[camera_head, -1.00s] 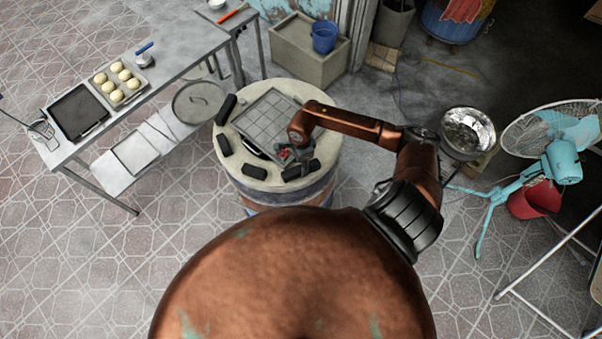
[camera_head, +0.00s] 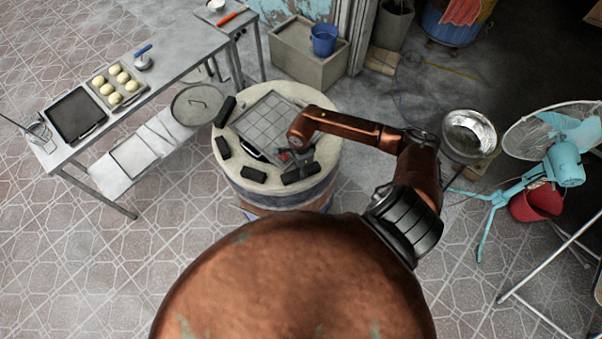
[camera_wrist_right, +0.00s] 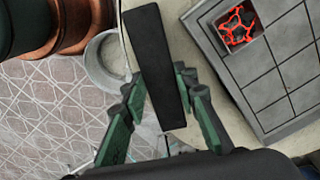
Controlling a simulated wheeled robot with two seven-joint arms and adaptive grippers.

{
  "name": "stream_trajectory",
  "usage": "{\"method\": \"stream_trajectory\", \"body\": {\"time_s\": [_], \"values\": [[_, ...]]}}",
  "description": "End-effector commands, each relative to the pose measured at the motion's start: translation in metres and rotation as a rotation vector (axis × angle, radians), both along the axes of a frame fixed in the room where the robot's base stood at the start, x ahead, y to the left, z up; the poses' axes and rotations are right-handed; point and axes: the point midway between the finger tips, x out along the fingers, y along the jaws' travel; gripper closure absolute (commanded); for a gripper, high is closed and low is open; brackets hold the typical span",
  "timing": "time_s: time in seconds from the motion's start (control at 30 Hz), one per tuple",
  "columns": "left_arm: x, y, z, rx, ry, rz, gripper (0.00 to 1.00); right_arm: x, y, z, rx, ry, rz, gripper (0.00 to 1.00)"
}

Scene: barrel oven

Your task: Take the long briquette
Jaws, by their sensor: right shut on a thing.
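The long briquette (camera_wrist_right: 155,60) is a black bar in the right wrist view, lying lengthwise between the green fingers of my right gripper (camera_wrist_right: 161,85). In the head view the briquette (camera_head: 300,173) is at the near right rim of the barrel oven (camera_head: 232,160), below my right gripper (camera_head: 296,160). The gripper is shut on it. I cannot tell whether the briquette touches the rim or is slightly raised. My left gripper is not in view.
More black briquettes (camera_head: 225,112) lie along the oven's left and front rim. A square grid plate (camera_head: 270,122) covers the middle, with glowing embers (camera_wrist_right: 237,25) in one opening. A table with trays (camera_head: 75,112) stands left, a metal basin (camera_head: 468,134) and fan (camera_head: 565,162) right.

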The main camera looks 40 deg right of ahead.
Motion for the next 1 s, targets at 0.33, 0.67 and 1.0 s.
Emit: {"method": "stream_trajectory", "body": {"time_s": [0.33, 0.67, 1.0], "values": [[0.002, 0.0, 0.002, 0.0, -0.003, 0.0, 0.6, 0.001, 0.0, 0.003, 0.0, -0.001, 0.0, 0.88], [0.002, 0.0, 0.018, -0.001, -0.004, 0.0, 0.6, 0.001, 0.0, 0.033, -0.001, -0.002, 0.001, 0.88], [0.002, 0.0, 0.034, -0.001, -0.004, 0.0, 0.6, 0.0, 0.0, 0.064, 0.0, -0.001, 0.0, 0.88]]}}
